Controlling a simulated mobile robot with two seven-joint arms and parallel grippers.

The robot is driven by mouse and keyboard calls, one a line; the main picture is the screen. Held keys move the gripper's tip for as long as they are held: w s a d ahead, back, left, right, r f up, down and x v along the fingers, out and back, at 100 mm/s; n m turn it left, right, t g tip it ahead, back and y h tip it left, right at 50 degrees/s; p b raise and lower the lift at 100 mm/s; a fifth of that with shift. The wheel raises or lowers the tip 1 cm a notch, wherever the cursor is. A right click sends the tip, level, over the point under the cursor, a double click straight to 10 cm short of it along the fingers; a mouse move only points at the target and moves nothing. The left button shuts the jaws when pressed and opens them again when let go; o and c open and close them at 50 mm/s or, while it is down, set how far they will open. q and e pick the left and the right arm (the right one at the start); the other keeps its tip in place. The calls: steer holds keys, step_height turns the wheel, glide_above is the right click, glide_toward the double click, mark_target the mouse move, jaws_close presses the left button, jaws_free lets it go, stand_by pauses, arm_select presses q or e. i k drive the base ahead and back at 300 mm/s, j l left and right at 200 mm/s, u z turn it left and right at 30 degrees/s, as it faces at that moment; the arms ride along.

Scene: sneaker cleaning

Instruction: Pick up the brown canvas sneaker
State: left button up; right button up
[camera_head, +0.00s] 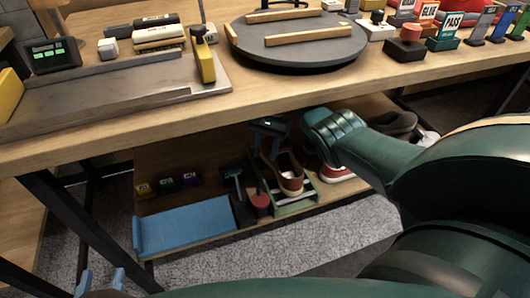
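The brown canvas sneaker (291,181) stands on the lower shelf in a green tray (294,208), toe toward me. My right gripper (266,151) reaches under the tabletop and hangs just above and behind the sneaker's heel. Its two dark fingers look apart, with nothing visible between them. Whether a finger touches the heel is too small to tell. My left gripper (101,282) is at the bottom left edge.
A red sneaker (337,173) is right of the tray, partly behind my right arm. A blue mat (186,229), small boxes (167,183) and a brush (235,181) lie to the left. The tabletop (200,108) overhangs the shelf. A round turntable (297,54) stands on it.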

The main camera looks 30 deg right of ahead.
mark_target(289, 174)
steer(key=k, duration=1)
